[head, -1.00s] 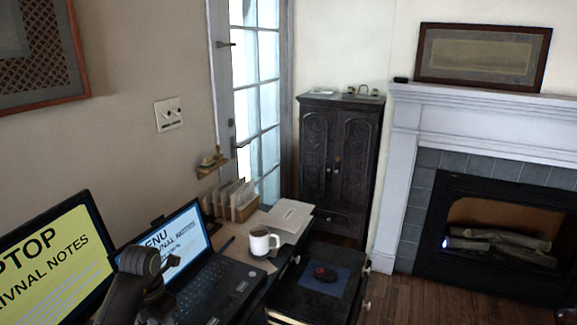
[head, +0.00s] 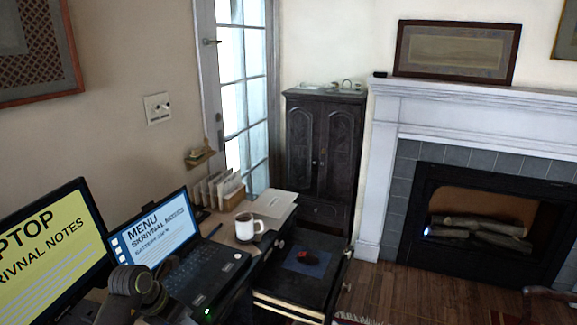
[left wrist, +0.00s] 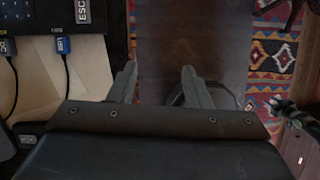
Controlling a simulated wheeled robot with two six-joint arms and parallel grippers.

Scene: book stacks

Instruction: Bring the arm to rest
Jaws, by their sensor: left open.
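My left gripper (left wrist: 157,78) shows in the left wrist view with its two fingers apart and nothing between them. Below the gap is a dark brown surface, with a patterned red and blue rug (left wrist: 272,50) to its right. In the head view, a dark rounded part of my left arm is at the lower left, in front of the laptop (head: 205,272). The gripper's fingers are not clear there. My right gripper is not identifiable in either view.
A white mug (head: 246,226) and a letter rack (head: 217,190) stand on the desk. A dark drawer (head: 288,284) stands open beside it, a red and black object (head: 306,257) inside. A monitor (head: 45,255) is at left. Wooden floor (head: 400,295) is open before the fireplace (head: 480,232).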

